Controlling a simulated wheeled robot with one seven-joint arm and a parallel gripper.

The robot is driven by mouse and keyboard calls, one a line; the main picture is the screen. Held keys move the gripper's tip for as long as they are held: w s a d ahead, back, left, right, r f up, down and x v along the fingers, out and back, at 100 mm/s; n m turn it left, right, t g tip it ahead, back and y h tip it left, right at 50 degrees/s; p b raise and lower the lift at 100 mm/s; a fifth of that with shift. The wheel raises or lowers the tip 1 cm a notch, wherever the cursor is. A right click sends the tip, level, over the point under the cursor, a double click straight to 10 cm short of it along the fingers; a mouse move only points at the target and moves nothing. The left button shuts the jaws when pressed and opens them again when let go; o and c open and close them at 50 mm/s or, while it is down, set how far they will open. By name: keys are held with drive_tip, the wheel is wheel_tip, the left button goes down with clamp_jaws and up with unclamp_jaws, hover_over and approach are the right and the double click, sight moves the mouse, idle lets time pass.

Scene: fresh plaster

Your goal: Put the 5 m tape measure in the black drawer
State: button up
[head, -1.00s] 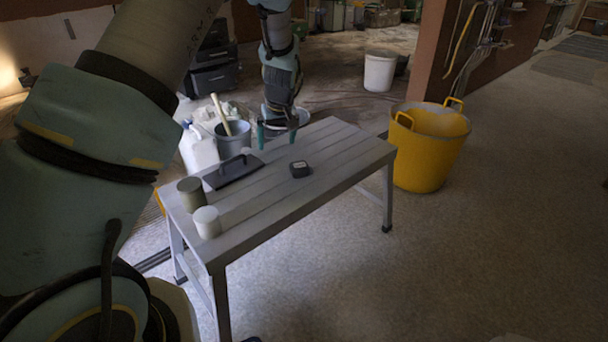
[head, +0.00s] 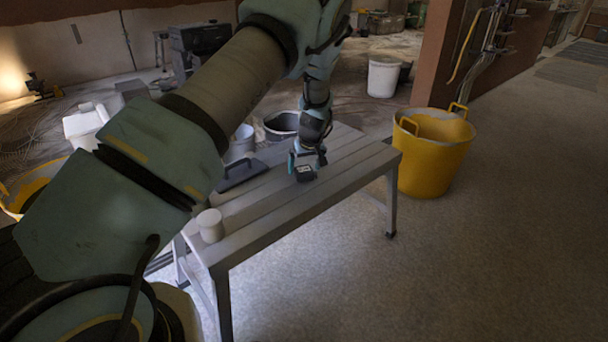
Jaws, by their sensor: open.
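The tape measure (head: 304,174) is a small dark block with a pale top, lying on the grey slatted bench (head: 270,205). My gripper (head: 307,163) is right over it, pointing down, with its teal fingers spread to either side of it. The fingers are open; I cannot tell whether they touch it. A black drawer unit (head: 200,40) stands on the floor at the back left, partly hidden by my arm; I cannot make out whether any drawer is open.
On the bench are a plastering float with a handle (head: 240,172) and a white cup (head: 210,225). A yellow tub (head: 432,150) stands right of the bench. Buckets, including a dark one (head: 282,125), stand behind it. The floor at the right is clear.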

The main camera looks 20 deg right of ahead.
drive_tip(key=shift+x, duration=1.1)
drive_tip(key=c, duration=1.5)
drive_tip(key=shift+r, duration=0.2)
clamp_jaws()
